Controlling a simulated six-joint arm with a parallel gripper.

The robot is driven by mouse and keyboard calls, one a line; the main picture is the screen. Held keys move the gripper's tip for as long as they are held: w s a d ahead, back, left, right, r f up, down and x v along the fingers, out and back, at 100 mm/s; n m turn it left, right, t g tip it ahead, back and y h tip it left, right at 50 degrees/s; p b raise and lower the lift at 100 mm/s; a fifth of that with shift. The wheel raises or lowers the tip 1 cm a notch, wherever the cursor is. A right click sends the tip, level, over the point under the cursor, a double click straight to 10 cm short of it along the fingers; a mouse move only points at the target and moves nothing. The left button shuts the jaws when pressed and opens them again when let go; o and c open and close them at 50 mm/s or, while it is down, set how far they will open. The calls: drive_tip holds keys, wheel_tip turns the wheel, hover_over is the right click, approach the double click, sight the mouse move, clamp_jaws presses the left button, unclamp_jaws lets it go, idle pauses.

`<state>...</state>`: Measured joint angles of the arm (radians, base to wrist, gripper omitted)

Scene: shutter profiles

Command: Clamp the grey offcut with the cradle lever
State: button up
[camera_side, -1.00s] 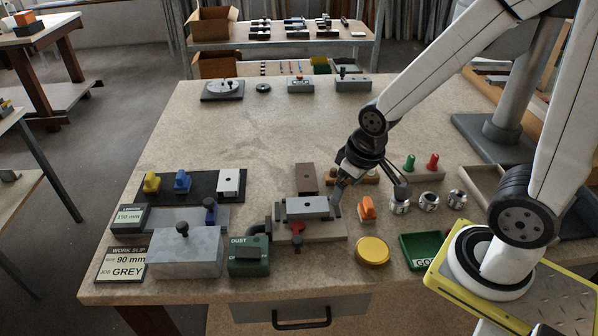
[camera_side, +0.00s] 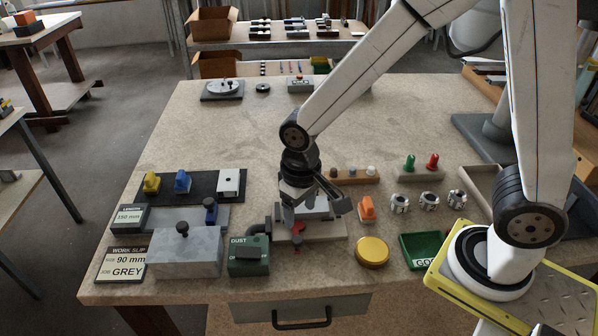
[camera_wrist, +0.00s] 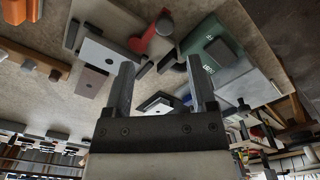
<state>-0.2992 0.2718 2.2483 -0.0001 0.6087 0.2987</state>
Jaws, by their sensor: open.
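The grey offcut (camera_side: 318,212) lies in the cradle (camera_side: 325,232) near the front of the bench, partly hidden behind my gripper. In the wrist view the offcut (camera_wrist: 97,52) is left of my fingers. The red cradle lever (camera_side: 297,228) is at the cradle's front; in the wrist view it (camera_wrist: 152,38) shows beyond and between my fingertips, with a dark knob. My gripper (camera_side: 313,210) points down over the cradle, open with nothing between its fingers; its two fingers also show in the wrist view (camera_wrist: 162,75). Whether a finger touches the lever cannot be told.
A green dust box (camera_side: 249,256) and a grey block with a knob (camera_side: 185,252) stand left of the cradle. An orange piece (camera_side: 367,209), a yellow disc (camera_side: 372,251) and a green tray (camera_side: 424,250) are to its right.

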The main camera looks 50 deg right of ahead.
sight(297, 239)
drive_tip(key=shift+a, duration=0.35)
drive_tip(key=shift+f, duration=0.1)
drive_tip(key=shift+w+f, duration=0.1)
drive_tip(key=shift+f, duration=3.75)
clamp_jaws()
